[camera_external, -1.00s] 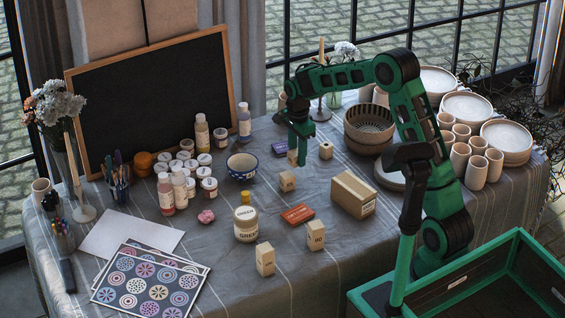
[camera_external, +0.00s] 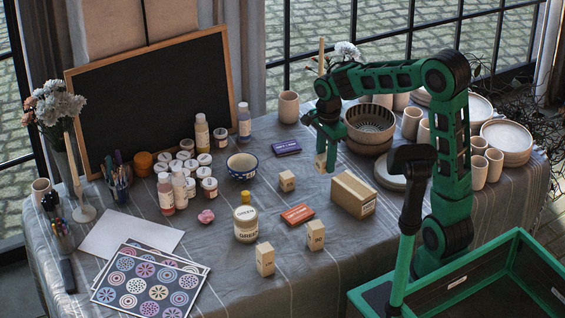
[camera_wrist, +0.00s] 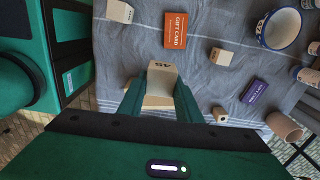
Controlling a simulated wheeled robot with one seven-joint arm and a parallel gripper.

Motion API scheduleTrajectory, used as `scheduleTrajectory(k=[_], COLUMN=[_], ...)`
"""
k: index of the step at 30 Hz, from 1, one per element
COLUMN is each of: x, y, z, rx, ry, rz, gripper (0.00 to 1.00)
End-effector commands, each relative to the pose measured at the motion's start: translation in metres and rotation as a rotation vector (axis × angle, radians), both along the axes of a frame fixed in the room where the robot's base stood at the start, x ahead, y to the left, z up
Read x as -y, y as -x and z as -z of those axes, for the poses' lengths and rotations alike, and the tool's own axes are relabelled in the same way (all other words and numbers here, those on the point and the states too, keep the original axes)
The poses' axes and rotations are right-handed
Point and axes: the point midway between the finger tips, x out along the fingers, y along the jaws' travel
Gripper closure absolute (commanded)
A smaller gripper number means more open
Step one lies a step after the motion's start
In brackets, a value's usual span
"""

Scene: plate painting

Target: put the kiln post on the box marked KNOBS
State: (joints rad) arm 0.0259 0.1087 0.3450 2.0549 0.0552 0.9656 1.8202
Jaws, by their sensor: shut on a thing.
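My gripper (camera_external: 322,149) is shut on a pale, squarish kiln post (camera_external: 320,163), which hangs below its fingers. In the wrist view the kiln post (camera_wrist: 163,77) sits between the fingers and shows the number 45 on its upper face. A brown cardboard box (camera_external: 353,194) stands on the table to the right of and nearer than my gripper. It has a white label on its end, too small to read; it is the only carton that fits the KNOBS box. The post is apart from it, up and to the left in the external view.
Similar blocks (camera_external: 265,259), (camera_external: 315,235) and (camera_external: 287,181) stand on the table. An orange gift card box (camera_external: 297,215) lies left of the carton, and a purple one (camera_external: 286,147) behind.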

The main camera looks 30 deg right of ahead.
Motion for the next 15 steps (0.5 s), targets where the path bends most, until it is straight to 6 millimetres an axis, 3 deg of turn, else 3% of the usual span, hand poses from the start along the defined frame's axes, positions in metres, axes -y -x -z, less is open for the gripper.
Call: scheduleTrajectory(k=[3, 7, 11, 15], x=[0.006, 0.009, 0.012, 0.025], y=[0.028, 0.049, 0.058, 0.054], z=[-0.007, -0.009, -0.009, 0.0], rx=[0.002, -0.001, -0.003, -0.006], ry=[0.005, 0.009, 0.011, 0.011], rz=[0.01, 0.017, 0.022, 0.026], gripper=[0.94, 0.94, 0.94, 0.94])
